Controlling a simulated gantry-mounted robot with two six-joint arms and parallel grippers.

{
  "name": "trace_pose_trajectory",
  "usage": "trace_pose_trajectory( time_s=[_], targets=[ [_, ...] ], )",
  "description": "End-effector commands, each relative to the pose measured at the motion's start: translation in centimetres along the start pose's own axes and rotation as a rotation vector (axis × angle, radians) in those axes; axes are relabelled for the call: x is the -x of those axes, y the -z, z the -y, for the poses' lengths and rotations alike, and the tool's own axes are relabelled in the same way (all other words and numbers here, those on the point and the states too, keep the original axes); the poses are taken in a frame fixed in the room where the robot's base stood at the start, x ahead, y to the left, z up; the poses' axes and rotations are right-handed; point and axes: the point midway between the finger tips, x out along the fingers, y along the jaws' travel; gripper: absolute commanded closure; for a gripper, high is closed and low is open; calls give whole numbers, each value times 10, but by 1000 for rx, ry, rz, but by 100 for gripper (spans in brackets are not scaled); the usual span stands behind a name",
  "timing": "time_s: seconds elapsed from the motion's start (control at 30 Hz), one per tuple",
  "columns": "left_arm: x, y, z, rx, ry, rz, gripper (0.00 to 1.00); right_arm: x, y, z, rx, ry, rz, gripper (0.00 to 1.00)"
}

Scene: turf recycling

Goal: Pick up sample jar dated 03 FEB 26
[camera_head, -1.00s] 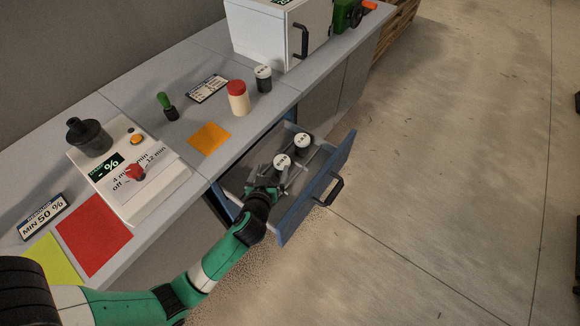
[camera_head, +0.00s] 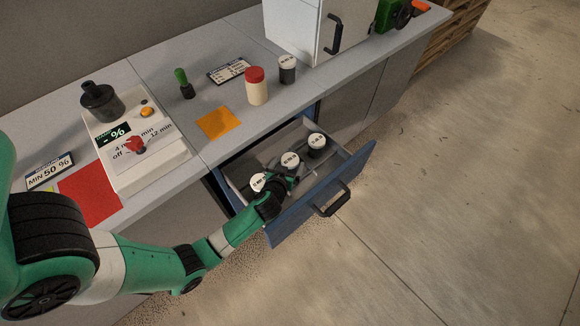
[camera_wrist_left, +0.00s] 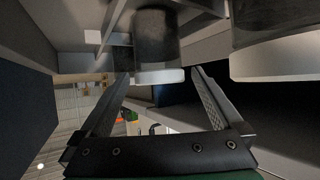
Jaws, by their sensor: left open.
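Three dark jars with white printed lids stand in a row in the open drawer: a near-left jar (camera_head: 258,182), a middle jar (camera_head: 290,160) and a far-right jar (camera_head: 316,142). Their dates are too small to read. My left gripper (camera_head: 286,175) is open, low in the drawer beside the middle jar. In the left wrist view, a jar (camera_wrist_left: 158,48) with a pale lid lies ahead between the open fingers (camera_wrist_left: 161,76), with no grip on it. Another jar (camera_wrist_left: 275,30) looms at the upper right. My right gripper is not in view.
The drawer's blue front (camera_head: 325,195) and handle (camera_head: 331,199) border the gripper. On the counter are another white-lidded jar (camera_head: 288,70), a red-capped bottle (camera_head: 256,88), an orange square (camera_head: 217,122) and a moisture device (camera_head: 150,160). The floor at right is clear.

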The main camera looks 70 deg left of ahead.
Motion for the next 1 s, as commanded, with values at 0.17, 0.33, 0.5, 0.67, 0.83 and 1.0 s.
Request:
trace_pose_trajectory(
  time_s=[0.17, 0.33, 0.5, 0.67, 0.83, 1.0],
  targets=[
    [-29, -2, 0, 3, 2, -2, 0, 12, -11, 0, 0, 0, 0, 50],
    [-54, -1, 0, 2, 0, -2, 0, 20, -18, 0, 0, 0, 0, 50],
    [-56, 1, 0, 1, -1, -1, 0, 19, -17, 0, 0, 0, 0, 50],
    [-56, 1, 0, 1, -1, -1, 13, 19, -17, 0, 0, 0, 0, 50],
    [-56, 1, 0, 1, -1, -1, 43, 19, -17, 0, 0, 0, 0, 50],
    [-56, 1, 0, 1, -1, -1, 74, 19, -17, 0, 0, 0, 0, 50]
  ],
)
